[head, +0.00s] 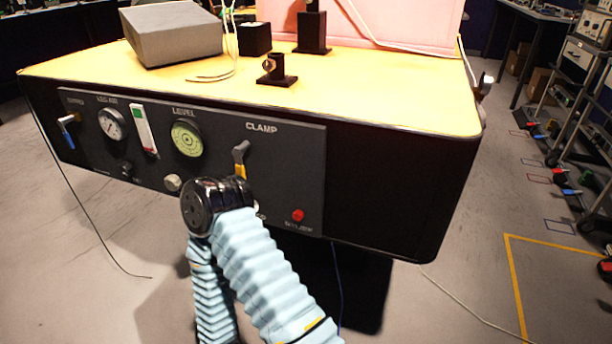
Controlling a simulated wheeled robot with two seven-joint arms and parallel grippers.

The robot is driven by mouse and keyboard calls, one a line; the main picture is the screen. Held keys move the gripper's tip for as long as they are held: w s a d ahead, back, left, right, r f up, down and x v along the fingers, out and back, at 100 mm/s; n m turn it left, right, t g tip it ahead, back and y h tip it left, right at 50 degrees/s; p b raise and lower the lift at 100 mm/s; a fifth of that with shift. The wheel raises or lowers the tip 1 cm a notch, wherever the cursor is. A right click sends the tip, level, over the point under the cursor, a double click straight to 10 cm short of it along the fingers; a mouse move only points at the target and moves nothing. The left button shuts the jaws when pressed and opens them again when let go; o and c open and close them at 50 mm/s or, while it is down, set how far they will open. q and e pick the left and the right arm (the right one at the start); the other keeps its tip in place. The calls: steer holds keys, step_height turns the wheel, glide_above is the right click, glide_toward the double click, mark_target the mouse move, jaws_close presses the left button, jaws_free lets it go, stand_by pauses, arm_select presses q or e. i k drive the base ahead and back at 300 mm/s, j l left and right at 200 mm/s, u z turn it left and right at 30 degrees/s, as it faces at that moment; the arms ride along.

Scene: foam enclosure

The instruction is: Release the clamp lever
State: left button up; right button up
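The clamp lever (240,152) is on the dark front panel, just below the CLAMP label. Its grey upper end points up and leans slightly to the right. A yellow part (240,171) shows directly below it. A black joint of my own arm, with pale blue ribbed sleeves, stands in front of the panel below the lever and hides what lies behind it. Whether the joint touches the panel cannot be told. No gripper fingers can be made out for either arm.
The panel (311,185) also has a blue-handled lever (67,119), a gauge (112,124), a green round level (187,139), a pale knob (172,183) and a red button (298,215). A grey box (178,48) and black fixtures stand on the yellow tabletop (380,85). Shelving stands at right.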

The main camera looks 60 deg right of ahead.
mark_target(237, 152)
steer(key=j+z, duration=0.1)
steer(key=z, duration=0.3)
steer(key=k+z, duration=0.1)
steer(key=z, duration=0.3)
steer(key=j+z, duration=0.1)
steer(key=z, duration=0.25)
steer(key=k+z, duration=0.1)
steer(key=z, duration=0.3)
